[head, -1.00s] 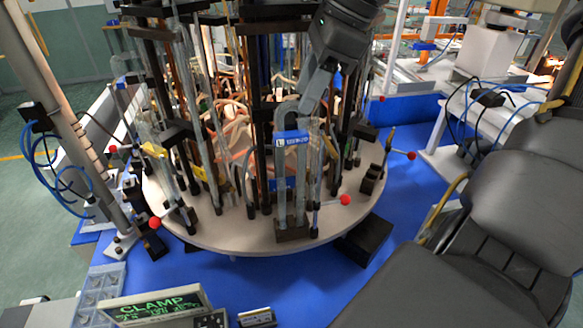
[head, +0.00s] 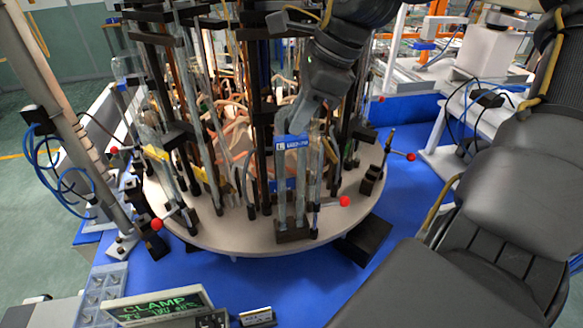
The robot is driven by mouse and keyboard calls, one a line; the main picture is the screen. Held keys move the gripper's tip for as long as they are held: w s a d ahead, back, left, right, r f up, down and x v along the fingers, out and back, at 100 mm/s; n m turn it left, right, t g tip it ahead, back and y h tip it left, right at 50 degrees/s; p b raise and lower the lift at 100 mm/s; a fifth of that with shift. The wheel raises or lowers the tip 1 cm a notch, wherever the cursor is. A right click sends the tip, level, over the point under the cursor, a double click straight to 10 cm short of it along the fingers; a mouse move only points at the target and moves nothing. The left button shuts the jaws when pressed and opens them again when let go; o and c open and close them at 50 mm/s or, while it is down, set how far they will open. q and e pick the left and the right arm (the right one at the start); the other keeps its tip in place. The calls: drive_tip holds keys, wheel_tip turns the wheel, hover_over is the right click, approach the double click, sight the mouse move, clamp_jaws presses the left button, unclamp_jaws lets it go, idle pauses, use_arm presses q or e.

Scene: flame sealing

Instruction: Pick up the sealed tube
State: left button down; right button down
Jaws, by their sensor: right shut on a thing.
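A clear glass tube (head: 300,200) stands upright at the front of the round turntable (head: 225,235). A blue label (head: 291,142) is near its top, and its foot is in a dark block (head: 292,234). My right gripper (head: 297,124) comes down from above and is shut on the tube's upper end, just above the label. The fingertips are small and partly hidden against the glass. My left gripper is not in view.
Dark posts and more glass tubes crowd the turntable behind and beside the tube. A display reading CLAMP (head: 158,306) stands at the lower left.

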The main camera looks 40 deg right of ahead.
idle(0.3)
drive_tip(key=shift+r+b, duration=0.3)
drive_tip(key=shift+r, duration=0.2)
wheel_tip(320, 180, up, 2)
drive_tip(key=shift+r+b, duration=0.15)
drive_tip(key=shift+b, duration=0.25)
drive_tip(key=w+a, duration=0.4)
drive_tip(key=a, duration=0.4)
drive_tip(key=w+a, duration=0.4)
drive_tip(key=a, duration=0.3)
drive_tip(key=shift+w+a, duration=0.35)
drive_tip(key=shift+a, duration=0.05)
drive_tip(key=shift+r, duration=0.1)
